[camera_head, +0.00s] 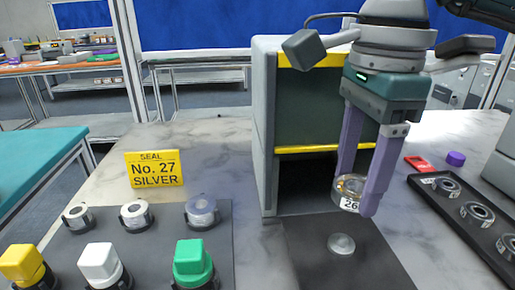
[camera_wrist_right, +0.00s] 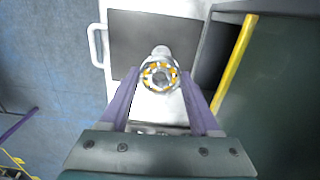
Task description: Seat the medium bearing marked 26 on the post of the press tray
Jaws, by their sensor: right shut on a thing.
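The medium bearing marked 26 (camera_head: 349,191) is a metal ring with a yellow-orange cage and a white label. My right gripper (camera_head: 357,193) is shut on it, purple fingers on either side, holding it above the press tray. The press tray (camera_head: 368,262) is a dark plate at the foot of the press, with a round silver post (camera_head: 341,244) on it. In the right wrist view the bearing (camera_wrist_right: 160,76) is between the fingertips (camera_wrist_right: 160,88), with the post (camera_wrist_right: 160,52) showing just beyond its rim, apart in the picture. My left gripper is not in view.
The green and grey press housing (camera_head: 262,140) stands directly behind the tray. A black tray (camera_head: 456,232) with several bearings lies at right, near a red item (camera_head: 417,163) and purple cap (camera_head: 456,158). A yellow sign (camera_head: 154,168) and coloured buttons (camera_head: 192,262) are at left.

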